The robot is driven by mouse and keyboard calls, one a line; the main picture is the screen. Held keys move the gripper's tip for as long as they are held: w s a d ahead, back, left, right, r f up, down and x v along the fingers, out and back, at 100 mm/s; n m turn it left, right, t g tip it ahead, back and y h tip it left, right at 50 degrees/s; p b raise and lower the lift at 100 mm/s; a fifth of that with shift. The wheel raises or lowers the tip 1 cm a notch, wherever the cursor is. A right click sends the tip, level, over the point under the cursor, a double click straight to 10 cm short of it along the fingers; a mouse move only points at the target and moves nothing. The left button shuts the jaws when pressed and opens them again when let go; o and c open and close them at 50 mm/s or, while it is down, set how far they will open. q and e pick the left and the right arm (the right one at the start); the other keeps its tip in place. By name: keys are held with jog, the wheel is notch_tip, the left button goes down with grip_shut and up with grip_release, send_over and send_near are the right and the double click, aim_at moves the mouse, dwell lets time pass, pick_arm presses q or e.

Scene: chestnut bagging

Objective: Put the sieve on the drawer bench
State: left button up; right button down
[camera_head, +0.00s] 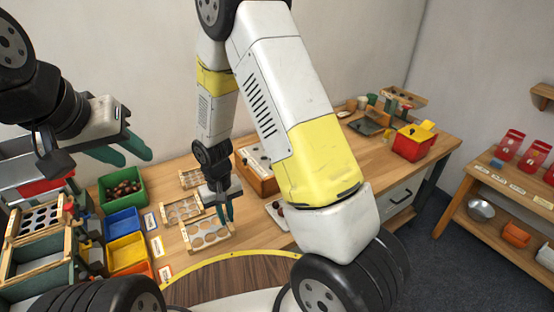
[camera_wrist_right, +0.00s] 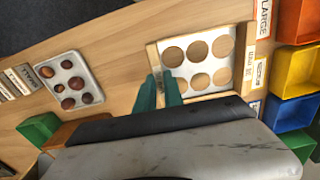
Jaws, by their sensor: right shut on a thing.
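A wooden-framed sieve with large round holes lies flat at or just above the bench in the head view (camera_head: 207,243); I cannot tell whether it touches. My right gripper (camera_head: 226,212) is shut on its frame edge. In the right wrist view the green fingertips (camera_wrist_right: 161,92) meet the left side of the sieve frame (camera_wrist_right: 153,57). The wooden bench (camera_head: 428,150) has a white drawer (camera_head: 400,196) at its right end. My left gripper (camera_head: 130,150) is open and empty, raised at the upper left, over the bins' side.
Other framed sieves (camera_head: 181,223) lie just behind. A green bin (camera_head: 104,201) of chestnuts and blue (camera_head: 122,222) and yellow (camera_head: 127,254) bins stand left. A white tray (camera_wrist_right: 92,63) of chestnuts lies beside the sieve. A red container (camera_head: 411,148) stands right. My right arm hides the bench's middle.

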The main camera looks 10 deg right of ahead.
aim_at(222, 231)
jog(key=s, duration=0.1)
jog(key=s+a+f, duration=0.1)
jog(key=shift+s+a+f+n, duration=0.3)
jog(key=shift+s+a+f, duration=0.05)
jog(key=shift+s+a, duration=0.05)
jog(key=w+d, duration=0.2)
jog(key=w, duration=0.2)
jog(key=w+d+f, duration=0.1)
jog(key=w+d, duration=0.2)
jog(key=w, duration=0.1)
jog(key=w+d, duration=0.3)
jog(key=w, duration=0.1)
jog(key=shift+d+f, duration=0.15)
jog(key=shift+f, duration=0.15)
jog(key=shift+w+d+f, duration=0.15)
jog(key=shift+f, duration=0.75)
jog(key=shift+w+d+f, duration=0.15)
jog(key=shift+f, duration=0.7)
jog(key=shift+f, duration=0.15)
jog(key=c, duration=1.5)
grip_release()
jog(key=shift+o, duration=0.2)
